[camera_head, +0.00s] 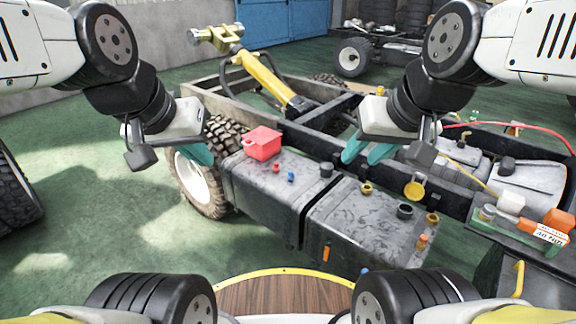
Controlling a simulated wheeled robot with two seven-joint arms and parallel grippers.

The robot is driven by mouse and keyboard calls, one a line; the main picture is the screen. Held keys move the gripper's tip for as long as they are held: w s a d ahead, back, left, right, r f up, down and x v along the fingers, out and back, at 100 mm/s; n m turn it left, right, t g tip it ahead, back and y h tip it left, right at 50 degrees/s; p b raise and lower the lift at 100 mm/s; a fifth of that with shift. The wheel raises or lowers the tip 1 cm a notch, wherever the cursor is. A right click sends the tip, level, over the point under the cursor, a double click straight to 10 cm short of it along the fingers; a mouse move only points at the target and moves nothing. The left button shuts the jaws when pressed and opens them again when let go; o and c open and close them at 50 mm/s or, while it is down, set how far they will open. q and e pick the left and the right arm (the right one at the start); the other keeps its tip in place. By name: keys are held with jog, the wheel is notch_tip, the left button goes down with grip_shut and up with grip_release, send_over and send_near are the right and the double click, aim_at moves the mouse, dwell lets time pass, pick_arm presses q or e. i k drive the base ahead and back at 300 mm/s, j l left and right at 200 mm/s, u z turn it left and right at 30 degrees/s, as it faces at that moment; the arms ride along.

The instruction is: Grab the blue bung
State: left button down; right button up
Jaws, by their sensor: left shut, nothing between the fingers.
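A small blue bung (291,177) stands on top of the left dark tank (250,182), near a small red piece (276,168). Another small blue spot (364,270) shows low at the front of the right tank; I cannot tell what it is. My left gripper (203,155) has teal fingers and is shut and empty, above and left of the blue bung, beside the truck wheel. My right gripper (367,154) has its teal fingers apart with nothing seen between them, up and right of the bung. Neither gripper touches the bung.
A red box (263,143) stands behind the blue bung. A black cap (326,170) is to its right. The right tank (350,225) carries brass and black fittings. The chassis frame (330,120) rises behind, with a yellow cylinder (263,82). Green floor is free at left.

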aim_at(290, 178)
jog(key=i+j+z, duration=0.25)
jog(key=i+j, duration=0.95)
